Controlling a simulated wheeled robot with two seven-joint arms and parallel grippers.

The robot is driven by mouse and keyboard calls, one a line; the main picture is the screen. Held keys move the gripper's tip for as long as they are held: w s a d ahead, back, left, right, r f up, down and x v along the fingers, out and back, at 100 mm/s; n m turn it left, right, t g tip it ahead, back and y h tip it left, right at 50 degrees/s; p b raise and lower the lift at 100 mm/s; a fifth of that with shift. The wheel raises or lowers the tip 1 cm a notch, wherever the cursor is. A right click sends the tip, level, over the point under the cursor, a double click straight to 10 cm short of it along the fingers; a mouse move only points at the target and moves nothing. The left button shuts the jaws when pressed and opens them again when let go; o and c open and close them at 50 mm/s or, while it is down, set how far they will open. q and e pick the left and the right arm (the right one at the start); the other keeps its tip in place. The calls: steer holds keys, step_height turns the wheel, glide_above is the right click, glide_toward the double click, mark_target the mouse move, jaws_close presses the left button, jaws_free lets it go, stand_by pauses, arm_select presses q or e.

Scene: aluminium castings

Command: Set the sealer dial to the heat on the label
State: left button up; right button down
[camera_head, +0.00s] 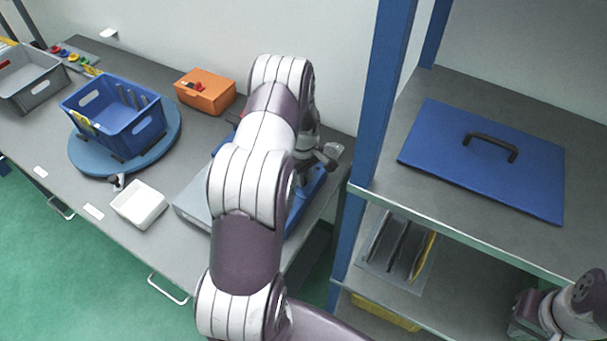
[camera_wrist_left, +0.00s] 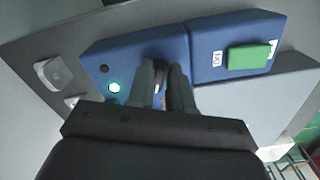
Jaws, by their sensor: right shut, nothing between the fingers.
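The blue sealer (camera_wrist_left: 125,52) lies under my left gripper (camera_wrist_left: 162,68) in the left wrist view. The gripper's two dark fingers reach down to its panel, a little apart, with a small pale part showing between them. The dial is not clear; the fingers hide that spot, and I cannot tell whether they grip it. A white label (camera_wrist_left: 217,58) with small dark marks, too small to read, sits beside a green pad (camera_wrist_left: 250,56). In the head view my left arm hides most of the sealer (camera_head: 303,203). My right gripper (camera_head: 524,312) is at the lower right, shut and empty.
A lit round button (camera_wrist_left: 114,87) and a dark red one (camera_wrist_left: 104,68) are on the panel. A blue crate (camera_head: 132,138) on a round turntable (camera_head: 88,158), a white tray (camera_head: 139,205) and an orange box (camera_head: 207,88) stand left. A shelf (camera_head: 380,190) with a blue lid (camera_head: 450,165) stands right.

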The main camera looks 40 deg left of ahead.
arm_select(q)
jaws_close()
steer(key=m+b, duration=0.1)
steer(key=m, duration=0.2)
steer(key=shift+a+m, duration=0.1)
steer(key=shift+m, duration=0.2)
steer(key=m, duration=0.2)
steer(key=m+b, duration=0.1)
steer(key=m, duration=0.1)
steer(key=shift+s+a+m, duration=0.15)
steer(key=shift+m, duration=0.15)
steer(key=m+b, duration=0.1)
steer(key=m, duration=0.4)
steer(key=shift+a, duration=0.2)
steer(key=shift+a+r+m+b, duration=0.15)
steer(key=shift+m+b, duration=0.2)
steer(key=shift+m, duration=1.95)
